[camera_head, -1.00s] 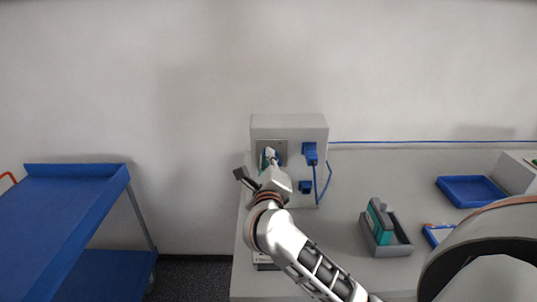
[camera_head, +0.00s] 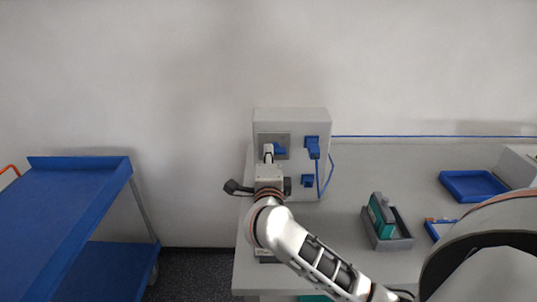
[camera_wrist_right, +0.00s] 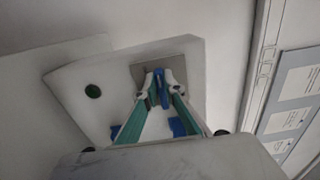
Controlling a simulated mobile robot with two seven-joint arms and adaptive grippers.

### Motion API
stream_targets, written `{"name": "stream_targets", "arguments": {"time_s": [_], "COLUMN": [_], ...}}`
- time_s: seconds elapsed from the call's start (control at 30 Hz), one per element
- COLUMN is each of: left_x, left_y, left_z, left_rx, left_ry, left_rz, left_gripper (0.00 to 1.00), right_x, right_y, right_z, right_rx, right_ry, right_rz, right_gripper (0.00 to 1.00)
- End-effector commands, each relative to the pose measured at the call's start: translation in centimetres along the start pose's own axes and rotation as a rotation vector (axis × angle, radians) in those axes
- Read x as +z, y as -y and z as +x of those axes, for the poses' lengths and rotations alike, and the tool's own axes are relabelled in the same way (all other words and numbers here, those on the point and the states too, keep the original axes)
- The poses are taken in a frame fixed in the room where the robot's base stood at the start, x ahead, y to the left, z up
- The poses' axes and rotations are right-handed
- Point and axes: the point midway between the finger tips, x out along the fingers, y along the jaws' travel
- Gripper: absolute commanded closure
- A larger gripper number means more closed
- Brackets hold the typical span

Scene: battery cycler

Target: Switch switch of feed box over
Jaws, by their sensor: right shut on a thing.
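The feed box (camera_head: 263,115) is a light grey box against the wall at the back left of the table. The gripper hides part of the switch in the head view. My left gripper is not in view.
A blue plug (camera_head: 313,148) with a cable and a blue socket (camera_head: 307,181) are on the box face, right of the gripper. A grey holder (camera_head: 399,243) with a teal item and a blue tray (camera_head: 472,185) stand on the table. A blue cart (camera_head: 70,195) stands left.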

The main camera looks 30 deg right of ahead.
Motion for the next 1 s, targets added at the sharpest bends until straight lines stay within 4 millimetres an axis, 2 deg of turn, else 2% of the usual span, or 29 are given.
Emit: {"name": "stream_targets", "arguments": {"time_s": [0.47, 0.5, 0.57, 0.87, 1.0], "left_x": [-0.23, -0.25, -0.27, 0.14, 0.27], "left_y": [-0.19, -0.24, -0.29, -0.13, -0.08], "left_z": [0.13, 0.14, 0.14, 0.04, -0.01], "left_rx": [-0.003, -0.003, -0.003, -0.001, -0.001], "left_ry": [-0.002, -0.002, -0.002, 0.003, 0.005], "left_rz": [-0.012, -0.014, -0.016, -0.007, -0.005], "left_gripper": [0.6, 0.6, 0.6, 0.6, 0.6], "right_x": [0.01, 0.01, 0.01, 0.01, 0.07], "right_y": [-0.12, -0.12, -0.11, -0.05, -0.1], "right_z": [-0.01, -0.02, -0.01, -0.02, -0.72], "right_rx": [0.002, 0.002, 0.001, 0.0, 0.002], "right_ry": [0.0, 0.0, 0.0, 0.0, 0.002], "right_rz": [-0.016, -0.016, -0.015, -0.014, -0.012], "right_gripper": [1.0, 0.86, 0.74, 0.74, 0.74]}}
